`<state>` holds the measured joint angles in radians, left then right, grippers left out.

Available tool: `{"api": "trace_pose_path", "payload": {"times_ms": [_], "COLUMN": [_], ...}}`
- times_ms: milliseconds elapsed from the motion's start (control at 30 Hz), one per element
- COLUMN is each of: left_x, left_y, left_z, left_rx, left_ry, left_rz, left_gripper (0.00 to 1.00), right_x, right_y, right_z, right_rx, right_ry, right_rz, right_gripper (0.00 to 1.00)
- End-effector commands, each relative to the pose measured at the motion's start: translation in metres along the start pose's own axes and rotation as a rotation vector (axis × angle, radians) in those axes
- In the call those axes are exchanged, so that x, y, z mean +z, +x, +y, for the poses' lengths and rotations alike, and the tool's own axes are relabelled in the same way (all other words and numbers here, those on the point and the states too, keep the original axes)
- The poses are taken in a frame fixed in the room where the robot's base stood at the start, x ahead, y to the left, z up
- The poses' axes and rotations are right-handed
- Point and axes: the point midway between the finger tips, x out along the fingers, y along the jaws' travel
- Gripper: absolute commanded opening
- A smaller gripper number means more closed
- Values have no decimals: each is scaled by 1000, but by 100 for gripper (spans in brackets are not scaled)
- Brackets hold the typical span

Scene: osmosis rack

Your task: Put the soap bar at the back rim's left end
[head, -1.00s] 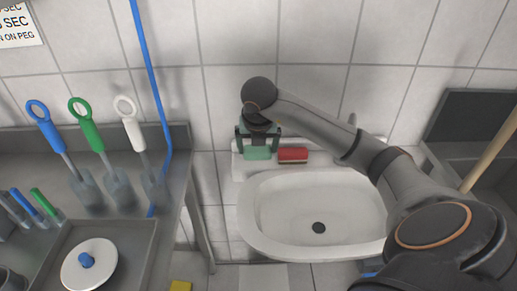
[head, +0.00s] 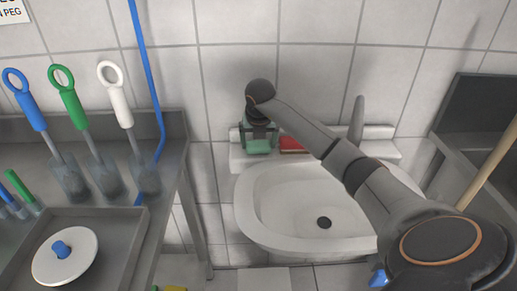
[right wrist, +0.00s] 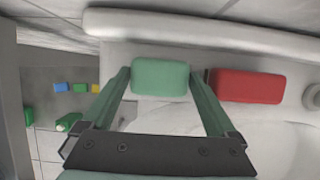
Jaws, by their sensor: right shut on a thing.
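A pale green bar (right wrist: 160,77), which I take for the soap bar, lies between the fingertips of my right gripper (right wrist: 160,84) in the right wrist view. The gripper is shut on it. In the head view the green bar (head: 258,146) is at the left end of the sink's back rim (head: 237,157), below my right gripper (head: 259,136). I cannot tell whether its underside touches the rim. My left gripper is not in view.
A red block (head: 290,144) lies on the rim just right of the green bar, with a small gap in the wrist view. The tap (head: 357,120) stands farther right. The white basin (head: 282,212) is in front. A metal bench (head: 175,160) stands left.

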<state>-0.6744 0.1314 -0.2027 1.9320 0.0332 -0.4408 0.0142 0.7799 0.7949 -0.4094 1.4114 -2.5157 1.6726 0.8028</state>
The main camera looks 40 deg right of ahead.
Motion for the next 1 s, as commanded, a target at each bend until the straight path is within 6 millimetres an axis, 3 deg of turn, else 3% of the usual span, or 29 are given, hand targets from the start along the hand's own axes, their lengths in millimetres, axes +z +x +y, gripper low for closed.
{"api": "trace_pose_path", "payload": {"times_ms": [167,400,433,467,767,867,1000], "left_x": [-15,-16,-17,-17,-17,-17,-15], "left_y": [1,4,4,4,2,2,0], "left_z": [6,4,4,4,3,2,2], "left_rx": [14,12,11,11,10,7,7], "left_ry": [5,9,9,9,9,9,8], "left_rz": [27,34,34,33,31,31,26], "left_gripper": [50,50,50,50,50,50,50], "right_x": [0,-2,-2,-2,-1,1,1], "right_y": [0,5,5,4,1,-8,-34], "right_z": [0,0,0,0,0,0,0], "right_rx": [0,0,1,1,1,2,1], "right_ry": [1,0,0,1,1,0,0], "right_rz": [-1,-2,-1,-1,-1,-3,-6], "right_gripper": [35,35,95,98,100,100,100]}}
